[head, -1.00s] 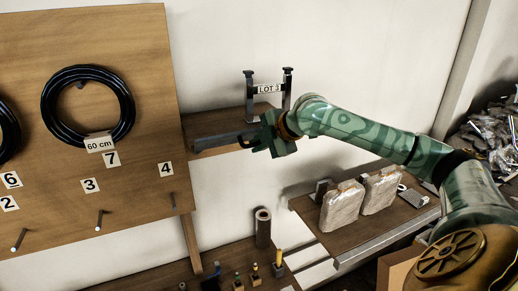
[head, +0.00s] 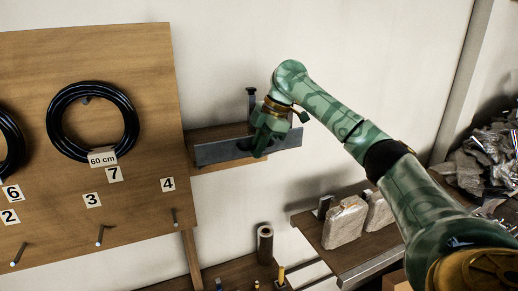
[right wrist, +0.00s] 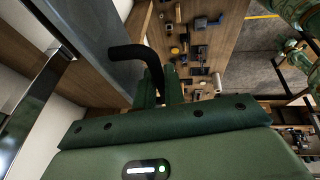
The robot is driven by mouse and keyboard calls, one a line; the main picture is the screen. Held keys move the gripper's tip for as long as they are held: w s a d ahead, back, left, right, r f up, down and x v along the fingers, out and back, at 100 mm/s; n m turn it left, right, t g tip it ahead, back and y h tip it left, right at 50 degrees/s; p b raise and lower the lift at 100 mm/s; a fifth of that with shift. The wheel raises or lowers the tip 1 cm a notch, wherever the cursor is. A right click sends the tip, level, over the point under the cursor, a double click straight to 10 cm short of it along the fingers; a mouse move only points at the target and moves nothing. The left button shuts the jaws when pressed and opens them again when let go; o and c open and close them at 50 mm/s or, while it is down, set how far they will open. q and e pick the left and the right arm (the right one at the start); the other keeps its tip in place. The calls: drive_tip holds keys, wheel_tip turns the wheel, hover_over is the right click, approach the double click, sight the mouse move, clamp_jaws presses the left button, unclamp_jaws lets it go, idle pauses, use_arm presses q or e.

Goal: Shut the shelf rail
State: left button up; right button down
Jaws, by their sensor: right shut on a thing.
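The shelf rail (head: 222,149) is a long grey plate standing along the front of the small wooden wall shelf (head: 215,131). In the right wrist view the grey rail (right wrist: 88,35) runs down the upper left, with a black bent handle (right wrist: 135,51) beside it. My right gripper (head: 260,148) is in front of the rail. In the right wrist view its green fingers (right wrist: 158,92) are shut on the handle; the exact contact is partly hidden. The gripper and wrist hide the middle of the rail and the sign behind.
A wooden board (head: 150,70) with a black hose coil (head: 57,120) stands left of the shelf. A dark post (head: 251,102) rises on the shelf. A lower shelf (head: 365,255) with wrapped packs (head: 344,224) lies below right. Blank wall is above.

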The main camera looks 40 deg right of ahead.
idle(0.4)
drive_tip(key=c, duration=1.8)
unclamp_jaws()
drive_tip(key=shift+w+f, duration=0.1)
drive_tip(key=shift+w, duration=0.05)
drive_tip(key=v, duration=1.6)
drive_tip(key=shift+w+d, duration=0.1)
drive_tip(key=shift+d, duration=0.05)
